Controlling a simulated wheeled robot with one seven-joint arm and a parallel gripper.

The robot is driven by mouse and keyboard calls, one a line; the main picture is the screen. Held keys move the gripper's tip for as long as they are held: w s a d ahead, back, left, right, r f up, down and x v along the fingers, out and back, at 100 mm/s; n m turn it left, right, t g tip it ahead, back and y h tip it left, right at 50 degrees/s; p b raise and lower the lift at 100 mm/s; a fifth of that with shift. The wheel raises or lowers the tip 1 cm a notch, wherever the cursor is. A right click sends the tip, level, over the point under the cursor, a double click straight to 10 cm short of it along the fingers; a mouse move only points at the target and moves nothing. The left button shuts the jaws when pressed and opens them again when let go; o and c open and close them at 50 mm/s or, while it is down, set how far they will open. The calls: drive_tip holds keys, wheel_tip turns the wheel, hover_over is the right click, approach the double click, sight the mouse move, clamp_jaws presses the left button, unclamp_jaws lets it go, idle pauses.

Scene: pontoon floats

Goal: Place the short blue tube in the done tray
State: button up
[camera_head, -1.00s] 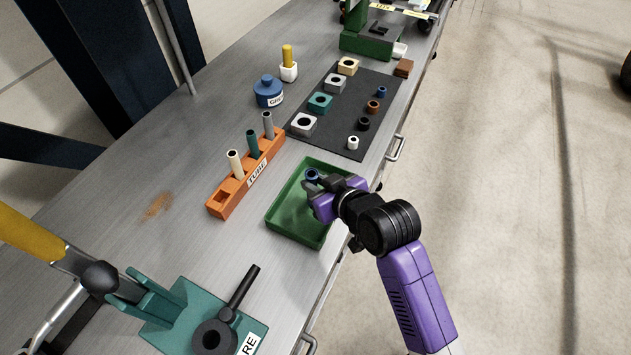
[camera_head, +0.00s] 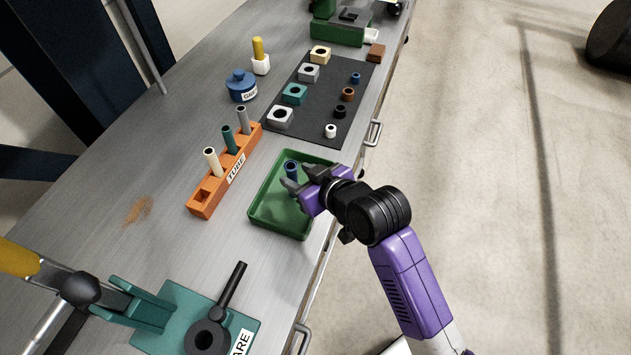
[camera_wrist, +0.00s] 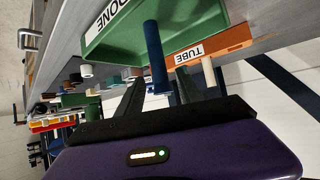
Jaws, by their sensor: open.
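The short blue tube (camera_head: 291,171) stands upright inside the green done tray (camera_head: 265,215), toward its far end. My gripper (camera_head: 292,182) is over the tray with its fingers apart, close beside the tube. In the wrist view the blue tube (camera_wrist: 156,55) shows between the two open fingers (camera_wrist: 160,95), and the green tray (camera_wrist: 105,50) with its DONE label lies behind it. I cannot tell whether either finger touches the tube.
An orange tube rack (camera_head: 205,205) with several tubes stands left of the tray. A dark mat (camera_head: 320,90) with blocks and small rings lies beyond it. A teal fixture (camera_head: 175,310) sits nearer. Bare bench lies left of the rack.

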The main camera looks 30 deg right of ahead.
drive_tip(key=b+v, duration=0.1)
drive_tip(key=v, duration=0.9)
drive_tip(key=shift+s, duration=0.15)
drive_tip(key=s+f+m+t+h, duration=0.1)
drive_tip(key=s+f, duration=0.4)
drive_tip(key=s, duration=0.6)
drive_tip(key=s+r+t, duration=0.1)
drive_tip(key=s+r, duration=0.1)
drive_tip(key=s, duration=0.5)
drive_tip(key=s+a+r+t, duration=0.1)
drive_tip(key=s+r, duration=0.2)
drive_tip(key=s, duration=0.4)
drive_tip(key=shift+a, duration=0.2)
drive_tip(key=shift+w+f, duration=0.1)
wheel_tip(320, 180, down, 3)
drive_tip(key=b, duration=0.3)
drive_tip(key=shift+f, duration=0.15)
